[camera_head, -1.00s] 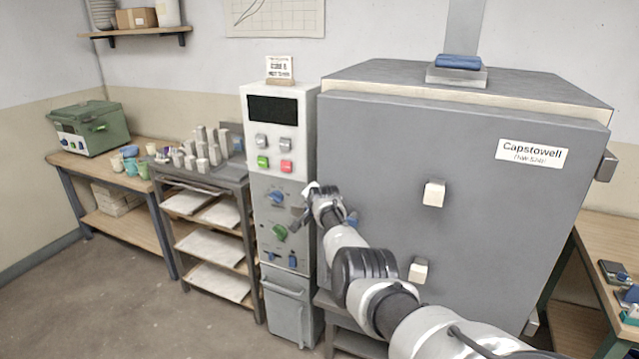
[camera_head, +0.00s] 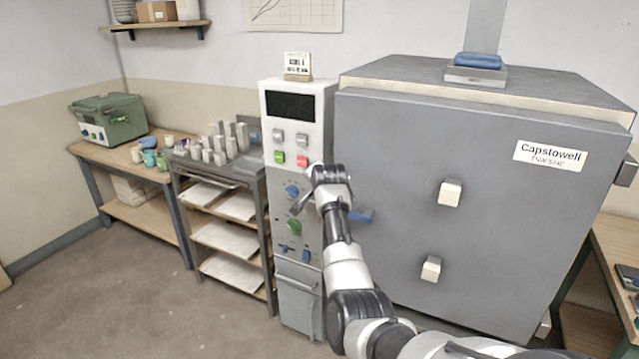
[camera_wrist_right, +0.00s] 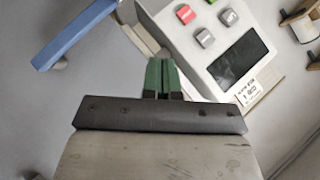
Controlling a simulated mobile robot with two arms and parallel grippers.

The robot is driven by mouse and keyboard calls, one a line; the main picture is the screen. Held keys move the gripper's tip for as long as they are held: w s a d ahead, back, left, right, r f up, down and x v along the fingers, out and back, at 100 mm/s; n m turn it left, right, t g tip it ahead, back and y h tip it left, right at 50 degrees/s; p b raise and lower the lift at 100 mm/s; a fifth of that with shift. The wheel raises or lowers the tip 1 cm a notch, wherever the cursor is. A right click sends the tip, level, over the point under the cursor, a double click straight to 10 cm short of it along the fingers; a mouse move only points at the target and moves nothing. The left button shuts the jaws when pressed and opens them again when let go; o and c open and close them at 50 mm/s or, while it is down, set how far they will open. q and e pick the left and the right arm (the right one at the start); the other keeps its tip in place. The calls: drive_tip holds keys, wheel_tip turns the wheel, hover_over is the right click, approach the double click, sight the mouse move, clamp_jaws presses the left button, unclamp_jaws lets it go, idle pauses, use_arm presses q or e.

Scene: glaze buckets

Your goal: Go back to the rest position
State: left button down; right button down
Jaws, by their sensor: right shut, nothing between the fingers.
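My right arm reaches in from the lower right in the head view. Its gripper (camera_head: 303,203) is in front of the kiln's control panel (camera_head: 296,120), near the panel's right edge. In the right wrist view the two green fingers (camera_wrist_right: 160,72) are together with nothing between them. The panel (camera_wrist_right: 205,68) shows past the fingertips there, with its dark display and coloured buttons. I cannot tell the exact gap to the panel. My left gripper is in neither view.
A rack (camera_head: 222,210) with shelves and a wooden bench (camera_head: 110,155) stand at left. Open floor (camera_head: 120,300) lies at lower left.

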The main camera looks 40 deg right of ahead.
idle(0.5)
